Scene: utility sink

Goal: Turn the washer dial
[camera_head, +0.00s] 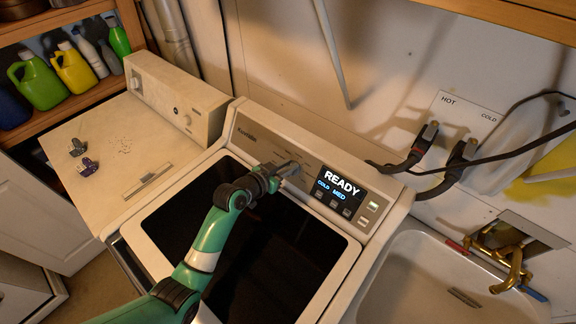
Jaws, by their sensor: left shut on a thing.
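The washer (345,262) stands in the middle, with a dark glass lid (245,245) and a sloped control panel (258,133) behind it. Its display (338,187) reads READY, with COLD and MED below. My left arm reaches in from the bottom left across the lid. My left gripper (289,170) is at the panel, just left of the display, and is shut on the washer dial. The dial is mostly hidden behind the gripper, so its pointer cannot be made out. My right gripper is not in view.
A second appliance (85,188) with clips on its top stands at the left. A shelf (60,107) with several bottles is behind it. A sink (420,275) with a brass faucet (503,255) is at the right. Hoses and cables (425,160) hang near the panel's right end.

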